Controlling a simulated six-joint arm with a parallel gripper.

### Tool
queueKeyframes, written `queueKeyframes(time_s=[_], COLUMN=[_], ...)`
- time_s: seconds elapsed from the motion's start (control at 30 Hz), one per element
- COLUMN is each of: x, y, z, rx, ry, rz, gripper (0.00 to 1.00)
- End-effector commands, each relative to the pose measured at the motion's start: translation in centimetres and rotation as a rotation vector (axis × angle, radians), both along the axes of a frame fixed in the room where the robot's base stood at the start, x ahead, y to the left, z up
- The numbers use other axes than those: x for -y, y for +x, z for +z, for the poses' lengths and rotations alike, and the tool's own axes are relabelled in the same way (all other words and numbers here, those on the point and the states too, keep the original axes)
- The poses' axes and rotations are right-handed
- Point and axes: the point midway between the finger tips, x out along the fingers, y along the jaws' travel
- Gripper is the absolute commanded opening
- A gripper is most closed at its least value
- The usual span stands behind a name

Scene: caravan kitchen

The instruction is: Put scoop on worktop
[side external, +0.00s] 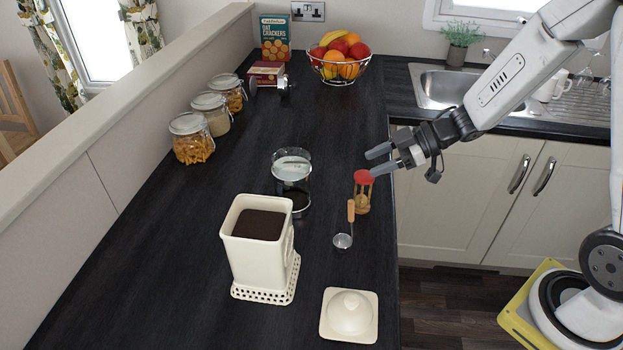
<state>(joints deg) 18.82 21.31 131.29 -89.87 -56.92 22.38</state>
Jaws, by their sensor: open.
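The scoop (343,240) has a small metal bowl and a wooden handle. It lies on the dark worktop (180,240), its handle pointing to the back beside a small wooden-framed item with a red top. My gripper (372,161) is open above the worktop's right edge, behind the scoop and apart from it. Its fingers point left, close to the red top in the picture; I cannot tell whether they touch it. Nothing shows held between the fingers.
A cream canister (258,262) of dark grounds stands open, its lid (349,314) on the worktop. A glass press (292,180) and the red-topped item (362,190) stand near the scoop. Glass jars (192,138) line the left wall. A fruit bowl (338,66) stands at the back.

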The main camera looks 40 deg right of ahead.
Motion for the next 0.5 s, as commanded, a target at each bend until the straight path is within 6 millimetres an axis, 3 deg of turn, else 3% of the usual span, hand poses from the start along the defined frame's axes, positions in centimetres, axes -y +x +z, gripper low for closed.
queueKeyframes(time_s=[0.23,0.5], x=[1.8,4.2], y=[2.2,1.4], z=[0.1,-0.5], rx=[-0.001,-0.120], ry=[-0.133,-0.246], rz=[-0.307,-0.616], gripper=[0.52,0.52])
